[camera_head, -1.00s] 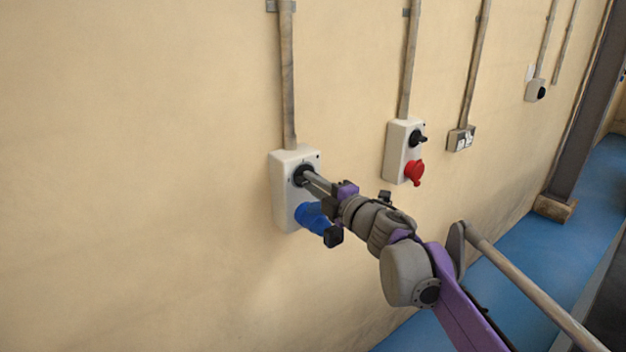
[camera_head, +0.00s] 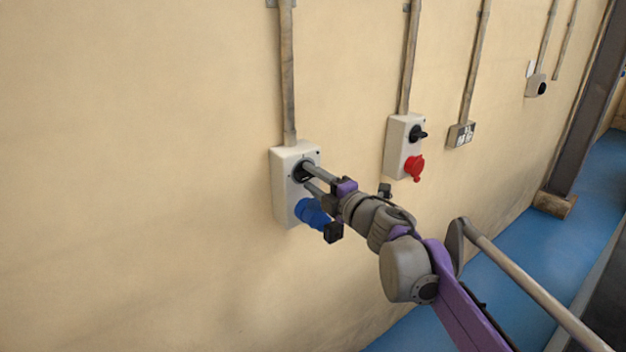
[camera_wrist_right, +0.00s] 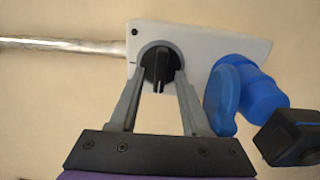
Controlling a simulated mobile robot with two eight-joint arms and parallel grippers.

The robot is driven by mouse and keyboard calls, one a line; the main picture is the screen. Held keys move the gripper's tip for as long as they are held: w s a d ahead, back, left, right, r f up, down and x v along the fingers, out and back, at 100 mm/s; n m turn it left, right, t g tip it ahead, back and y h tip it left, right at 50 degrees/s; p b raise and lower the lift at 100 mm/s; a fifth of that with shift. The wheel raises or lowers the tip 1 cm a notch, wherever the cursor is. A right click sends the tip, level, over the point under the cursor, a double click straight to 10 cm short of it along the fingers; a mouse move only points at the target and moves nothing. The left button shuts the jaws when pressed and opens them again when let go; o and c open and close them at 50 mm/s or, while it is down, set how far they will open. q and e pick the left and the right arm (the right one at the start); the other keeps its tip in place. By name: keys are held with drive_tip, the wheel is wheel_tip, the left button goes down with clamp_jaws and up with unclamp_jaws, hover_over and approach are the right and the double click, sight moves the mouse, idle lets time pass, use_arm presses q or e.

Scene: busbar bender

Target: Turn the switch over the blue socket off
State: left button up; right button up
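The switch (camera_wrist_right: 158,66) is a black rotary knob in a dark round plate on a pale wall box (camera_head: 285,192). The blue socket (camera_head: 311,213) sits below it and also shows right of the knob in the right wrist view (camera_wrist_right: 262,88). My right gripper (camera_head: 309,178) is at the switch, its two fingers spread apart. In the right wrist view the fingertips (camera_wrist_right: 163,76) lie on either side of the knob, whose handle runs upright in that picture. Contact with the knob is hard to tell. The head view mostly hides the knob behind the fingers. My left gripper is not in view.
A second box (camera_head: 398,150) with a black knob and red socket (camera_head: 413,167) stands to the right. Further right are a small outlet (camera_head: 461,135) and another small box (camera_head: 536,86). Conduits run up the wall. The wall to the left is clear.

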drive_tip(key=b+v, duration=0.1)
drive_tip(key=v, duration=0.9)
drive_tip(key=shift+s+d, duration=0.2)
drive_tip(key=shift+s, duration=0.15)
